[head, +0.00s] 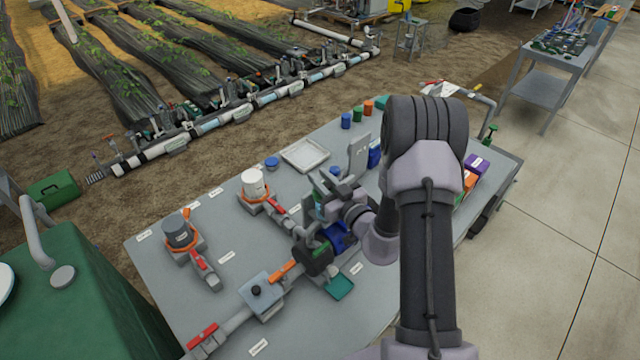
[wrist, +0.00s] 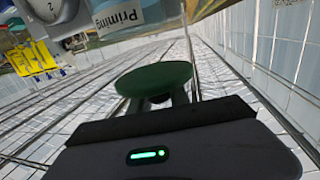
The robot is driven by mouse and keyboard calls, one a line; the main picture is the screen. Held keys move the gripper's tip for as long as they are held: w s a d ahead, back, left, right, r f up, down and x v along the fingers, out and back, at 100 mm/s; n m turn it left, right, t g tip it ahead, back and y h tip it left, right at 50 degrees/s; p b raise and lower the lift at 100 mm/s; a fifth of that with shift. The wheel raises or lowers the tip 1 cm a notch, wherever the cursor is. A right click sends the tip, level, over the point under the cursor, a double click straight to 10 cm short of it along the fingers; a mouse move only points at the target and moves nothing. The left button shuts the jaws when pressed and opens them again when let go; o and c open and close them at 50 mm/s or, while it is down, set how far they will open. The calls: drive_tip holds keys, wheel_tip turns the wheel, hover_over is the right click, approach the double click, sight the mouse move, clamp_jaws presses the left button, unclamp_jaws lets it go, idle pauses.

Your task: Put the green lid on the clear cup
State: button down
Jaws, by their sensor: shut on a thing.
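The green lid (wrist: 155,78) is a round disc in the middle of the wrist view. My gripper (wrist: 165,98) is shut on it, with the fingers showing just under the disc. In the head view my gripper (head: 322,208) is above the grey table, left of my forearm; the lid is too small and covered there to make out surely. I cannot pick out the clear cup in either view.
The grey table (head: 150,262) carries a white canister (head: 254,183), a grey canister (head: 179,230), a white tray (head: 305,155) and orange-handled valves. Small blue (head: 346,121), green (head: 358,114) and orange (head: 368,107) cylinders stand at the back. A "Priming" label (wrist: 118,16) shows close by.

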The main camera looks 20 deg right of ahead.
drive_tip(key=shift+w+d+f, duration=0.1)
drive_tip(key=shift+w+d, duration=0.1)
drive_tip(key=shift+w, duration=0.3)
drive_tip(key=shift+w+d+f, duration=0.1)
drive_tip(key=shift+w+d, duration=0.05)
drive_tip(key=shift+w, duration=0.35)
wheel_tip(320, 180, down, 4)
drive_tip(key=shift+r+b, duration=0.2)
drive_tip(key=shift+b, duration=0.4)
drive_tip(key=shift+r, duration=0.1)
drive_tip(key=c, duration=1.6)
unclamp_jaws()
drive_tip(key=o, duration=0.4)
drive_tip(key=shift+c, duration=0.2)
